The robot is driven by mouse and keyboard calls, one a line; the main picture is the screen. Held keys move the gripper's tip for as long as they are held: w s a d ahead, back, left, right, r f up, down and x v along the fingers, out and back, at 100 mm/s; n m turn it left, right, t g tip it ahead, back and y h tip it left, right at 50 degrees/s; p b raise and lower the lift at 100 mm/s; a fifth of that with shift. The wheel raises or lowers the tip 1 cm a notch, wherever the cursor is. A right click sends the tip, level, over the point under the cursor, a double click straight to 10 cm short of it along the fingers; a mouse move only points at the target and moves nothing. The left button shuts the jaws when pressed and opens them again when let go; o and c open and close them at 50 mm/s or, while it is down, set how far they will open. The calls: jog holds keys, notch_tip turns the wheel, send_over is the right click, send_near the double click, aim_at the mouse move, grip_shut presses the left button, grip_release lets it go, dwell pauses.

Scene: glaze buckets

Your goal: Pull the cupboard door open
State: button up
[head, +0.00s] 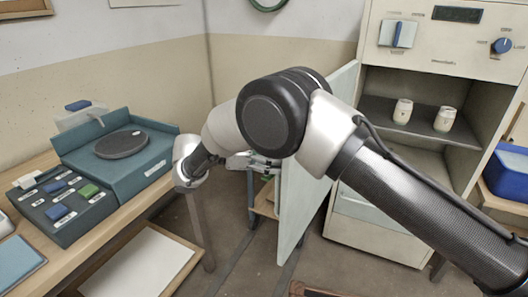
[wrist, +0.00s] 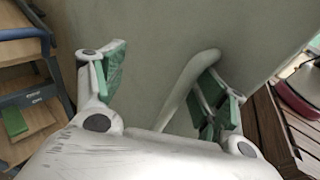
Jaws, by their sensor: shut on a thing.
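The cupboard (head: 440,70) stands at the right in the head view. Its pale door (head: 325,130) stands swung out from the front, with the shelves inside showing. My gripper (head: 255,160) is at the outer face of the door, partly hidden behind my arm. In the wrist view, the door (wrist: 150,25) fills the upper middle, and its pale curved handle (wrist: 190,85) runs between my green-padded fingers. My gripper (wrist: 163,75) is shut on the handle. The right finger is close against it; the handle's lower end is hidden.
Two pale cups (head: 403,111) stand on the cupboard shelf. A workbench (head: 120,215) with a teal scale (head: 150,165) and a button box (head: 60,205) runs along the left. A blue bin (head: 508,172) is at the far right. Some floor (head: 240,265) is clear left of the door.

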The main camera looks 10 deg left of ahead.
jog(key=shift+w+a+r, duration=0.3)
jog(key=shift+a+r, duration=0.25)
jog(key=o, duration=0.3)
jog(key=shift+w+a, duration=0.3)
jog(key=shift+a, duration=0.65)
jog(key=shift+w+a+f, duration=0.15)
jog(key=shift+a, duration=0.25)
jog(key=c, duration=0.7)
jog(key=shift+f, duration=0.15)
